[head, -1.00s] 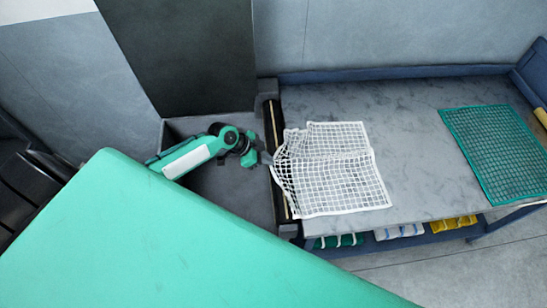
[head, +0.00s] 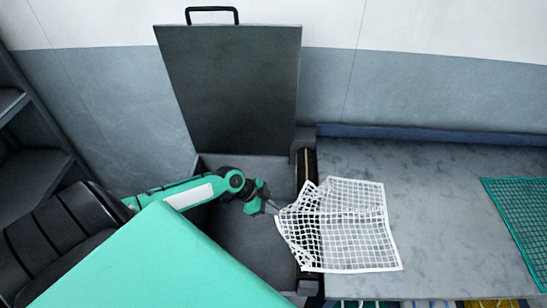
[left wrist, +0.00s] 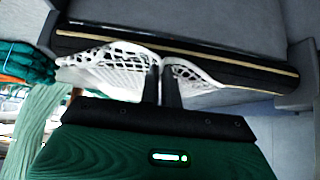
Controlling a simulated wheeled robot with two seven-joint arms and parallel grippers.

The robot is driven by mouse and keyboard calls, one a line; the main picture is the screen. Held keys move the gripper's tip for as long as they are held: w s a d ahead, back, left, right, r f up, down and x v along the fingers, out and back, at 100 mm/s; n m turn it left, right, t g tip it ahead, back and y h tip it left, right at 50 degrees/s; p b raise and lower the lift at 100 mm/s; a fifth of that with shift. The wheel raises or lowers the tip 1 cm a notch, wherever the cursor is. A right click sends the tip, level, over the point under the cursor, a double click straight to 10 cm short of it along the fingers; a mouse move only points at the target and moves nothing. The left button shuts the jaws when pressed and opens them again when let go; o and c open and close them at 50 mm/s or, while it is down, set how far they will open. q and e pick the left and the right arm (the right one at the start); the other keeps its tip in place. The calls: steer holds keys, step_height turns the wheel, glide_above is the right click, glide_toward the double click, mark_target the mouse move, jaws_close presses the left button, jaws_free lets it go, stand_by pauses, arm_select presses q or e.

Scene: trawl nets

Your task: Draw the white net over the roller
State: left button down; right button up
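The white net (head: 350,225) lies partly on the grey table, its left part crumpled across the roller. The roller (head: 305,170) is a dark bar with a tan stripe along the table's left edge; it also shows in the left wrist view (left wrist: 225,72). My left gripper (head: 272,208) is just left of the roller, above the dark bin. In the left wrist view, my left gripper (left wrist: 161,72) is shut on the net's edge (left wrist: 110,72), which bunches around the fingers. My right gripper is in neither view.
The dark open bin (head: 255,240) lies left of the roller, with a raised dark lid (head: 235,90) behind. A green net (head: 520,215) lies at the table's right. Folded bundles show under the table's front. My own green body covers the lower left.

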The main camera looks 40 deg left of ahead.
arm_select(q)
step_height(320, 180, down, 7)
steer(key=b, duration=0.5)
steer(key=shift+b, duration=0.35)
steer(key=shift+f, duration=0.1)
steer(key=shift+c, duration=1.4)
jaws_free()
step_height(320, 180, up, 6)
steer(key=s+a+g+y+p, duration=0.1)
steer(key=g+y+p, duration=0.1)
steer(key=p, duration=1)
steer(key=shift+s+a+y, duration=0.15)
steer(key=shift+a+y, duration=0.25)
steer(key=shift+y, duration=0.5)
